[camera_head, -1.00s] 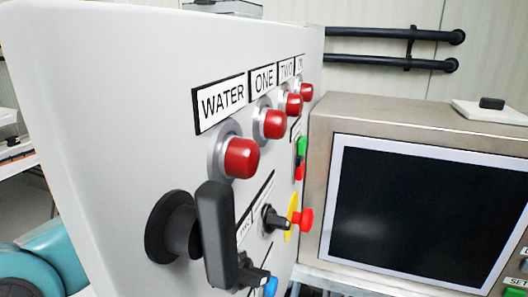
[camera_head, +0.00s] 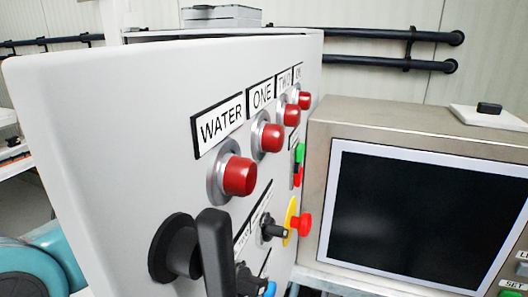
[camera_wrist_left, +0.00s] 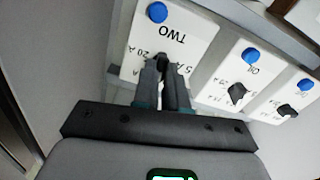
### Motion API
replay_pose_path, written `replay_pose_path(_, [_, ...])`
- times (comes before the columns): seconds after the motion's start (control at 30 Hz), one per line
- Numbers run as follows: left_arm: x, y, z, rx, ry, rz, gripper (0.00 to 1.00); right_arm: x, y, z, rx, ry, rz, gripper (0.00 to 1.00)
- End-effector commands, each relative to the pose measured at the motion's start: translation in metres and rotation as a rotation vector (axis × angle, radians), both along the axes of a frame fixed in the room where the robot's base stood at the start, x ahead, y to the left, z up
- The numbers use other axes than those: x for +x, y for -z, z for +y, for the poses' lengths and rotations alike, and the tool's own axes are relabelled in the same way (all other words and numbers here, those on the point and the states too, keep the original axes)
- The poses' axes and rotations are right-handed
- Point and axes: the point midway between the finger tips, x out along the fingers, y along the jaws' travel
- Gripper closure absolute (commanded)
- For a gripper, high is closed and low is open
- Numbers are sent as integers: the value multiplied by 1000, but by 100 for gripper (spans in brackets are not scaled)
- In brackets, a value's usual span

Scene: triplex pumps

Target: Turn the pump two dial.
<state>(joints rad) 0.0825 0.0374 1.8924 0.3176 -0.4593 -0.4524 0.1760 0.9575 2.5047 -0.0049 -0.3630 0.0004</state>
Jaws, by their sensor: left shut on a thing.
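The pump two dial (camera_wrist_left: 163,60) is a small black knob on a white plate marked TWO (camera_wrist_left: 196,38) in the left wrist view. The plate appears upside down there, with a blue button (camera_wrist_left: 157,12) and current markings beside the knob. My left gripper (camera_wrist_left: 165,68) is shut on the knob, its dark fingers on either side of it and hiding part of it. Neither the dial nor a gripper can be made out in the head view. My right gripper is in neither view.
In the head view a grey panel (camera_head: 110,130) carries red buttons (camera_head: 240,176) and a large black handle (camera_head: 215,250). A dark screen (camera_head: 415,215) stands at right.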

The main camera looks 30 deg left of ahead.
Motion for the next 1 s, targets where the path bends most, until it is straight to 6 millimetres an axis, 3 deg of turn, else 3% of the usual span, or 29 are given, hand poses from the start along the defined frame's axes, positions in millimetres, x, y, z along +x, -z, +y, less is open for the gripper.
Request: replay_pose_path(1.0, [1, -2, -3, 940, -2, 223, 100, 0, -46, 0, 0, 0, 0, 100])
